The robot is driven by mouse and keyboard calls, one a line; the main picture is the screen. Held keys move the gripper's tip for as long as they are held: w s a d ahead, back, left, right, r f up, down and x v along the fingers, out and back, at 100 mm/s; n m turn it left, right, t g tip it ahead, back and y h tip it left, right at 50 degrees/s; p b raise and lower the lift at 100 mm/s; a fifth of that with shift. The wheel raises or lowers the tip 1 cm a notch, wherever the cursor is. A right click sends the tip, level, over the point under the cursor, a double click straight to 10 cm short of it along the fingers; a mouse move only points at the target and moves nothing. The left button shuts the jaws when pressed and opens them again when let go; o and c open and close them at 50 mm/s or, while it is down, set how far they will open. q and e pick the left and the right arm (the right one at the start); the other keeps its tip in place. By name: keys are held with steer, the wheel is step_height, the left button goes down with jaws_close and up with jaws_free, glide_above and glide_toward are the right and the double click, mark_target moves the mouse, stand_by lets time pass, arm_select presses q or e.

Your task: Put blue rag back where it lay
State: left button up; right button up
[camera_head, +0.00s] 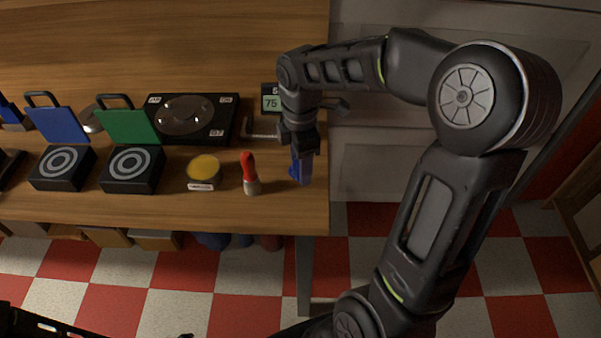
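A blue piece (305,171), which looks like the blue rag, hangs at the fingertips of my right gripper (302,155), near the right end of the wooden table (60,208). The gripper points down and appears shut on it. The rag is small in view and partly hidden by the fingers; I cannot tell whether its lower end touches the tabletop. Only a dark part of my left arm shows at the bottom left corner; my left gripper is out of view.
A red-tipped marker-like object (250,174) stands just left of the rag, beside a yellow-topped round tin (203,171). A small display (271,101) stands behind.

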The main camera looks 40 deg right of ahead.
steer(key=shift+f, duration=1.85)
steer(key=shift+f, duration=0.1)
steer(key=o, duration=1.5)
steer(key=shift+c, duration=0.2)
step_height(320, 180, up, 12)
steer(key=shift+r, duration=0.15)
